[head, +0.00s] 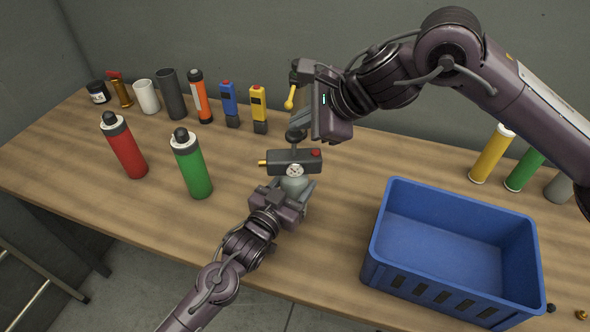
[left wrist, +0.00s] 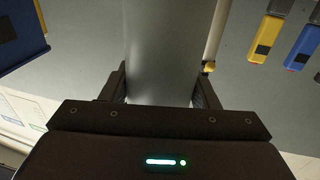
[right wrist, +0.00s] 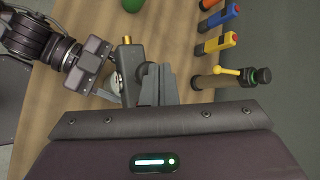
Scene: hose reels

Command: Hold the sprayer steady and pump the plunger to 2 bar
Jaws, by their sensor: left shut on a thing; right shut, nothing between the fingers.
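The sprayer has a grey tank and a dark head (head: 294,161) with a brass nozzle, a red button and a round white gauge (head: 295,171). The gauge's reading is too small to make out. My left gripper (head: 285,200) is shut around the tank, which stands upright over the table. The grey tank (left wrist: 165,50) fills the space between its fingers in the left wrist view. The plunger's dark knob (head: 296,134) stands on a rod above the head. My right gripper (head: 303,118) is shut and empty just above the knob; I cannot tell whether they touch.
A blue crate (head: 378,225) stands at the right front. A red bottle (head: 128,150) and a green bottle (head: 193,168) stand left of the sprayer. Several tools and cylinders line the back. A tan cylinder with a yellow lever (right wrist: 225,71) stands behind my right gripper.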

